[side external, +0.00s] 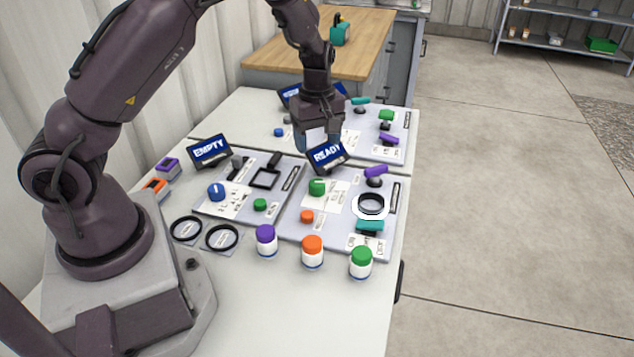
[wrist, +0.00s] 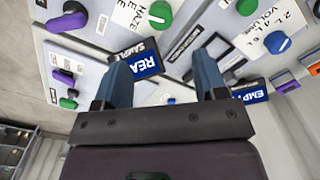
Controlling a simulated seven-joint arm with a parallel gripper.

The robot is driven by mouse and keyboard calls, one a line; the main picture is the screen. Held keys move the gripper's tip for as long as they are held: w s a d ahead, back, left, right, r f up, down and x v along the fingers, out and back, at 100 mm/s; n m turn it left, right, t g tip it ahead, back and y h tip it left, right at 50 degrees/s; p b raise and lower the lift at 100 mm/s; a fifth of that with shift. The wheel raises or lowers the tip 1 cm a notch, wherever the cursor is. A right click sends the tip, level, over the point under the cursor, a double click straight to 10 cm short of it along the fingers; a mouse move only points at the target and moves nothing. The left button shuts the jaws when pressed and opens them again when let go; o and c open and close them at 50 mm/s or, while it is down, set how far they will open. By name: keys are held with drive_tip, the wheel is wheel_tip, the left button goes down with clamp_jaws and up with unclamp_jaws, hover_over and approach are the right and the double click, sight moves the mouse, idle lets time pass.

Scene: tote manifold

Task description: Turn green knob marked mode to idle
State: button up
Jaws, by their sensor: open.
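A green knob (side external: 316,187) stands on a white label on the panel with the READY screen (side external: 327,155). The same knob appears at the top of the wrist view (wrist: 160,15) beside its printed label. I cannot read "mode" or tell its pointer setting. Another green knob (side external: 386,115) is on the far panel, its marking also unreadable. My gripper (side external: 322,143) is open and empty above and behind the READY screen, apart from both knobs. In the wrist view its blue-grey fingers (wrist: 163,62) are spread, with the screen showing between and beyond them.
A black ring (side external: 371,203) and purple handle (side external: 376,171) are right of the nearer green knob. Purple, orange and green-capped jars (side external: 361,263) stand in front.

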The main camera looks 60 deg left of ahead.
sight(317, 182)
wheel_tip(317, 182, down, 12)
drive_tip(key=shift+r, duration=0.1)
idle(0.4)
